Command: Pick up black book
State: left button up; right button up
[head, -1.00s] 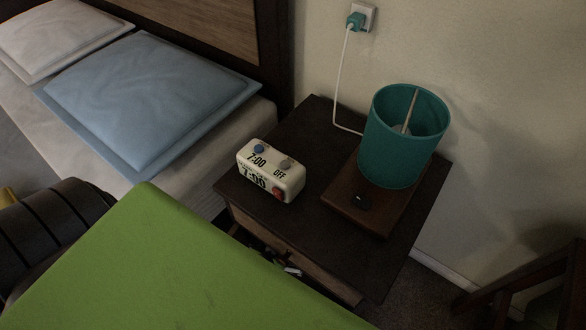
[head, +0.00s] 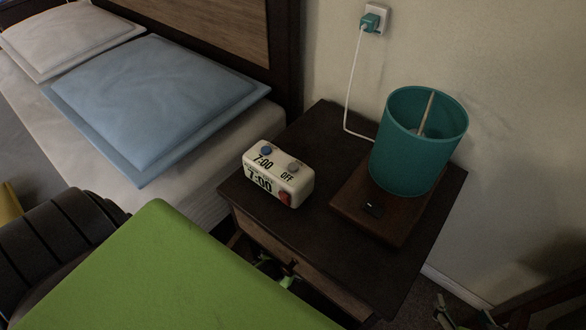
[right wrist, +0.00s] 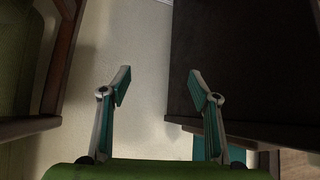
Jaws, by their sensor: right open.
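I cannot make out a black book in either view. My right gripper (head: 465,312) shows at the bottom right corner of the head view, beside the nightstand (head: 330,120). In the right wrist view my right gripper (right wrist: 159,78) is open, its two fingers apart with nothing between them. A dark flat surface, likely the nightstand, fills the right of that view. Small green parts, likely my left gripper (head: 276,271), show in front of the nightstand's drawer. They are mostly hidden, and their opening is unclear.
On the nightstand stand a white alarm clock (head: 277,176) and a teal lamp (head: 420,145) on a wooden base (head: 395,225). Its cord runs to a wall outlet (head: 375,18). A bed with a blue pillow (head: 155,105) is at the left. Wooden furniture (head: 545,305) stands at the lower right.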

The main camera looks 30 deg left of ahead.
pick_arm(q)
jog(key=shift+b+x, duration=0.65)
jog(key=shift+x, duration=0.45)
jog(key=shift+b+x, duration=0.65)
jog(key=shift+x, duration=0.45)
pick_arm(e)
jog(key=w+a+r+t+y, duration=0.1)
jog(key=w+a+r+t, duration=0.1)
jog(key=r, duration=0.4)
jog(key=w+a+r+t+y, duration=0.1)
jog(key=w+r+t, duration=0.4)
jog(key=w+r, duration=0.1)
jog(key=shift+a+r+t, duration=0.3)
jog(key=shift+a+r, duration=0.1)
jog(key=shift+r, duration=0.1)
pick_arm(q)
jog(key=c, duration=1.2)
